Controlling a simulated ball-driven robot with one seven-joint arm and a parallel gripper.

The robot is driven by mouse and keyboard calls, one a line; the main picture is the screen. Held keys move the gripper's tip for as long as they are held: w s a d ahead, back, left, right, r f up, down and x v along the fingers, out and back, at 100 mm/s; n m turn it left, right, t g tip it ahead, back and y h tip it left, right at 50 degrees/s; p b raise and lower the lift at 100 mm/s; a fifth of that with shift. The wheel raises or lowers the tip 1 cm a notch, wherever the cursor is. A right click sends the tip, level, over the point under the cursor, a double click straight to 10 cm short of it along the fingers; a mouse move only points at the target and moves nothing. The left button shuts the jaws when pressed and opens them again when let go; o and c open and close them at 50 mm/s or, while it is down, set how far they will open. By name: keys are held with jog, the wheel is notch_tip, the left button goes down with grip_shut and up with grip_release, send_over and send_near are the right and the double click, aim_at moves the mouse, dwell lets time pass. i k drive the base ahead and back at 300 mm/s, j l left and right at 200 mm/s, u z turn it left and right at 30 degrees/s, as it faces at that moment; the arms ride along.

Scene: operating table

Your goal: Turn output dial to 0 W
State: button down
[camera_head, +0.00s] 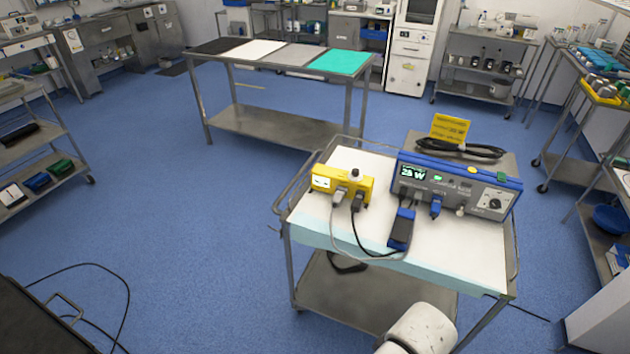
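A blue and grey electrosurgical unit (458,187) stands on the white-draped top of a steel cart (319,224). Its small dark display (413,172) reads about 25 W, though the digits are small. A round output dial (494,203) sits on a pale panel at the right end of its front; its marks are too small to read. A white rounded part at the bottom edge, in front of the cart, looks like part of my arm. My gripper is not in view, so nothing shows it touching the dial.
A yellow power box (343,184) with plugs and cables stands left of the unit. A blue and black device (401,229) lies before it. A yellow sign (449,128) and coiled black cable (459,148) are behind. Blue floor is open left of the cart.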

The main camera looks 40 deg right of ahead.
aim_at(494, 203)
jog(key=z, duration=1.45)
